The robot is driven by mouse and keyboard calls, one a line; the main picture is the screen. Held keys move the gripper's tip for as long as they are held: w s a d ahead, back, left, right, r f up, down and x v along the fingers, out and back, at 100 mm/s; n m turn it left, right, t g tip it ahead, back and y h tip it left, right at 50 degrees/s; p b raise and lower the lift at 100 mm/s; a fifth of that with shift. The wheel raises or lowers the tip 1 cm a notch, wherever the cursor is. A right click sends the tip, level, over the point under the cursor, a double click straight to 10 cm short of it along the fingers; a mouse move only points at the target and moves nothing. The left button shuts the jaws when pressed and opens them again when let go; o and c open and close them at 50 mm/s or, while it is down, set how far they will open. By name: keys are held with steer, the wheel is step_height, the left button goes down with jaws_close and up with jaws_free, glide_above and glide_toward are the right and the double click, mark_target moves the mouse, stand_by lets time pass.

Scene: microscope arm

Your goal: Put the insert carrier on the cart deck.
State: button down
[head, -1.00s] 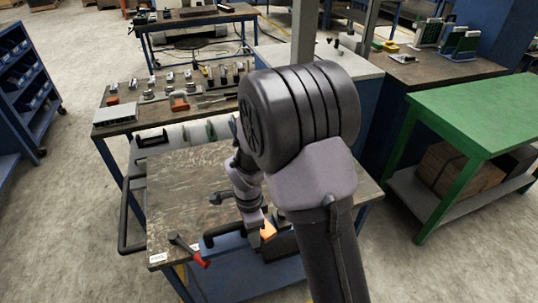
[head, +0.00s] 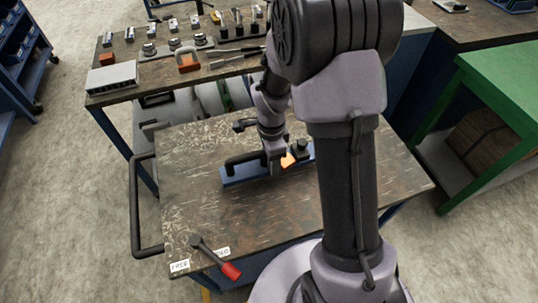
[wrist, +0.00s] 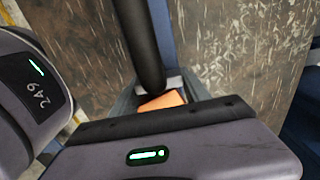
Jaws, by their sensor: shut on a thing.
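The insert carrier (head: 238,177) is a long blue bar with a black handle, an orange piece and a black knob. In the head view it is over the middle of the cart deck (head: 330,210), a worn brown top. I cannot tell whether it touches the deck or hangs just above. My gripper (head: 276,168) is shut on the carrier near the orange piece. In the wrist view the blue bar (wrist: 163,35) runs away from my gripper (wrist: 165,95), with the black handle and orange piece close in. My gripper body hides the near part.
A red-handled tool (head: 215,259) lies at the deck's front left, beside white labels (head: 180,266). A black cart handle (head: 136,210) is at the left. Behind stands a bench (head: 150,72) with several tools. A green table (head: 500,85) is at the right. The deck's left part is clear.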

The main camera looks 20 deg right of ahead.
steer(key=d, duration=0.3)
steer(key=s+d+b, duration=0.1)
steer(key=d, duration=0.3)
steer(key=s+d+f+b, duration=0.1)
steer(key=d, duration=0.2)
steer(key=shift+d, duration=0.4)
steer(key=shift+d+f+b, duration=0.15)
steer(key=shift+f+b, duration=0.35)
steer(key=shift+f, duration=0.4)
steer(key=shift+d+f+b, duration=0.1)
steer(key=shift+f+b, duration=0.4)
steer(key=shift+f, duration=0.4)
steer(key=shift+f, duration=0.1)
steer(key=c, duration=0.5)
jaws_free()
